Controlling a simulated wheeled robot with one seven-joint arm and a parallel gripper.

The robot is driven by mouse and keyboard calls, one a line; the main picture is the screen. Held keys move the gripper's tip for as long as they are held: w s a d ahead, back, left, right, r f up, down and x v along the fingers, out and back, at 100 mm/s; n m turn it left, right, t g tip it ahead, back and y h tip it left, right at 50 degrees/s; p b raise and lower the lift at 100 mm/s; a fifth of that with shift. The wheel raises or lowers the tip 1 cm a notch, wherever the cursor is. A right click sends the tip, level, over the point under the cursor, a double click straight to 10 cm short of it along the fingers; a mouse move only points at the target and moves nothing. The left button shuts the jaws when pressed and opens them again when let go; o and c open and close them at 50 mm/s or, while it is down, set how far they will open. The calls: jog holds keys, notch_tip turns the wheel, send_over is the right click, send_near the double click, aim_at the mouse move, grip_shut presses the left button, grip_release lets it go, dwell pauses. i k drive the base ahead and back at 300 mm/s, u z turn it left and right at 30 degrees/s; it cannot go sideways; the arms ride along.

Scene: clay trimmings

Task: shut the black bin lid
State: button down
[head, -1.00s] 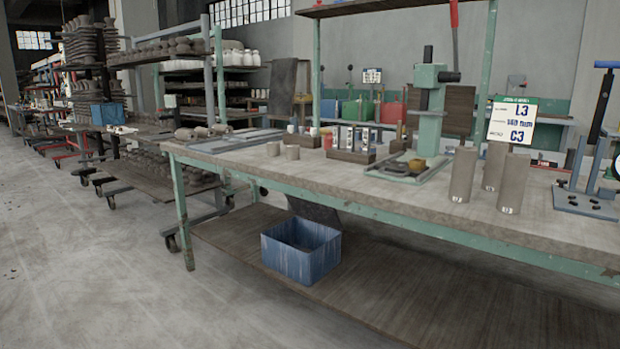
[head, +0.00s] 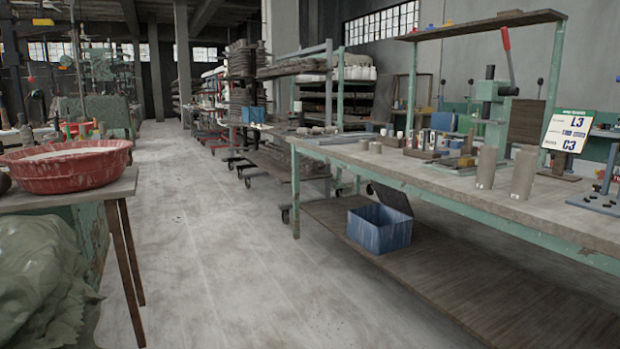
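A blue bin (head: 379,232) stands on the lower wooden shelf of the long workbench, near its left end. Its black lid (head: 392,198) is open, tilted up at the bin's back right edge and reaching up beneath the tabletop. The bin's open top faces up; its inside is only partly visible. My gripper is not in view.
The workbench (head: 420,178) has green legs and carries clay cylinders (head: 487,167) and a green press (head: 492,105). A red basin (head: 66,168) sits on a table at the left, with a green plastic-covered heap (head: 42,285) below. The concrete floor (head: 215,250) between is clear.

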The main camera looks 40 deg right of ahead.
aim_at(398, 200)
jog(key=z, duration=0.5)
jog(key=i, duration=0.3)
jog(key=z, duration=0.9)
jog(key=i, duration=0.85)
jog(key=z, duration=0.3)
jog(key=i, duration=1.1)
jog(key=u, duration=1.25)
jog(key=i, duration=0.85)
jog(key=u, duration=0.9)
